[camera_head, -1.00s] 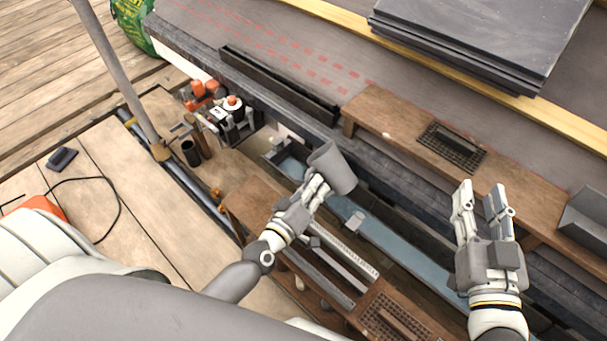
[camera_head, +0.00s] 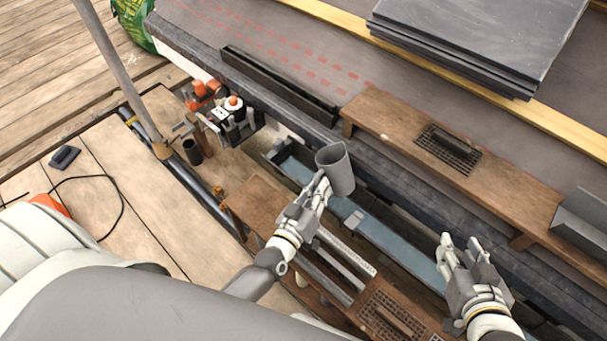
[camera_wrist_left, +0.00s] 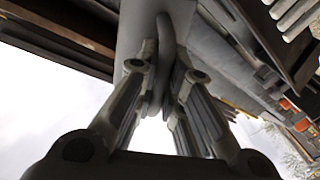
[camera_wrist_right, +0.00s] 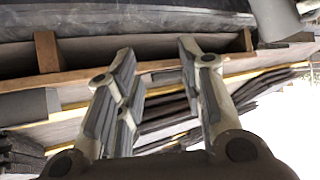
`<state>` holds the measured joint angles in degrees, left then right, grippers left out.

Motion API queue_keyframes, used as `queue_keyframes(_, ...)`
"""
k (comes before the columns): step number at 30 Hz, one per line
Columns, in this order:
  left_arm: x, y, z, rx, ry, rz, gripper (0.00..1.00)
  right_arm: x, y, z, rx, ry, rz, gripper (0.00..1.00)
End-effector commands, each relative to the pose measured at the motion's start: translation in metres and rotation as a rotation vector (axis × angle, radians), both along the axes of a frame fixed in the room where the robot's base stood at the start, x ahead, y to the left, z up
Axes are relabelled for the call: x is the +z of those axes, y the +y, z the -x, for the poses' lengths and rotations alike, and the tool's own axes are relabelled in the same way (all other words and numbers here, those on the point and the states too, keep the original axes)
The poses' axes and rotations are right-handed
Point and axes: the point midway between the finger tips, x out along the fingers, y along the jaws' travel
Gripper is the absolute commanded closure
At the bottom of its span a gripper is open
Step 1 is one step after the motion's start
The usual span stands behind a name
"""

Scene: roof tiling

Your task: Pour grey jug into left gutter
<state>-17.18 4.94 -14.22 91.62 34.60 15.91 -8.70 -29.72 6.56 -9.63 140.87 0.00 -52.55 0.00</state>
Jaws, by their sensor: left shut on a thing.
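The grey jug (camera_head: 337,172) is held over the gutter, nearly upright, with its open mouth showing at the top. My left gripper (camera_head: 322,186) is shut on the jug's near side. In the left wrist view the fingers close on part of the jug (camera_wrist_left: 152,22). A long grey gutter (camera_head: 394,240) with a blue-grey inside runs diagonally below the jug, and a small pale block (camera_head: 354,220) sits in it. I cannot tell whether the jug holds liquid. My right gripper (camera_head: 461,243) is open and empty near the gutter's right part; its fingers stand apart in the right wrist view (camera_wrist_right: 158,55).
A wooden plank bench (camera_head: 395,118) with a dark grate (camera_head: 450,148) lies behind the gutter. A brown board (camera_head: 255,205) lies in front. Dark slates (camera_head: 470,45) are stacked at top right. A grey pole (camera_head: 120,75) stands at left.

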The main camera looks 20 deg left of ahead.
Motion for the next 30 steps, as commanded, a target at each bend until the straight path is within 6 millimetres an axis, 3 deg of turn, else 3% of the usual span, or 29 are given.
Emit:
queue_keyframes(15,0.012,-0.006,0.0,0.007,-0.028,-0.128,1.0,-0.041,-0.021,0.055,-0.024,0.336,0.075,0.64)
queue_keyframes(30,0.022,-0.01,0.0,0.012,-0.044,-0.222,1.0,-0.062,-0.04,0.117,-0.048,0.634,0.137,0.64)
